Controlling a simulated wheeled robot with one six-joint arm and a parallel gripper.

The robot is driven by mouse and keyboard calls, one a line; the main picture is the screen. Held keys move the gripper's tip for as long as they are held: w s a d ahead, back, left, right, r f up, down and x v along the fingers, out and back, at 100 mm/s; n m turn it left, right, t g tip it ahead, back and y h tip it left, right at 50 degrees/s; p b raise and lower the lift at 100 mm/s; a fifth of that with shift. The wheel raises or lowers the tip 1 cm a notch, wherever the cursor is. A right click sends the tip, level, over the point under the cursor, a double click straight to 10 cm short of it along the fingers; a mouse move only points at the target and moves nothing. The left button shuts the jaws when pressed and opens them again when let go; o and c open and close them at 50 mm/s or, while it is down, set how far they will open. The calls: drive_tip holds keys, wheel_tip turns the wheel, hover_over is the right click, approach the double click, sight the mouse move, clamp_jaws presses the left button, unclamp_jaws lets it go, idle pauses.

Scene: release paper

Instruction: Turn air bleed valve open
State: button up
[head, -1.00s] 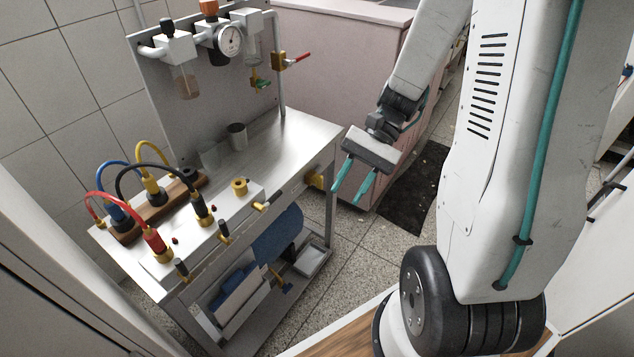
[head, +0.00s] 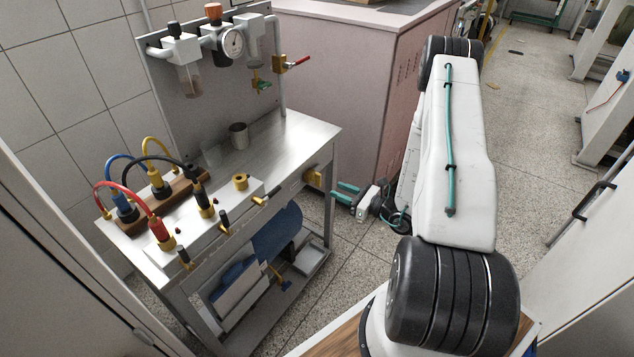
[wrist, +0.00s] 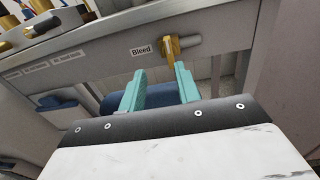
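The brass bleed valve (head: 313,178) sits on the bench's front face near its right end. In the wrist view its brass handle (wrist: 169,52) points down beside a label reading "Bleed" (wrist: 141,50). My gripper (head: 333,190) is low at the right of the bench, its teal fingers pointing left toward the valve. In the wrist view my gripper (wrist: 160,72) is open, fingers apart. The handle's lower end appears above the gap between the fingertips, closer to the right finger. I cannot tell whether they touch. Nothing is held.
A pink cabinet (head: 345,95) stands behind.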

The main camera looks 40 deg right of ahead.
sight(320, 178)
drive_tip(key=shift+t+h, duration=0.3)
drive_tip(key=shift+h, duration=0.1)
drive_tip(key=x, duration=0.5)
drive_tip(key=d+x, duration=0.1)
drive_tip(key=x, duration=0.2)
drive_tip(key=shift+w+a+r, duration=0.1)
drive_tip(key=shift+w+r, duration=0.05)
drive_tip(key=shift+w, duration=0.05)
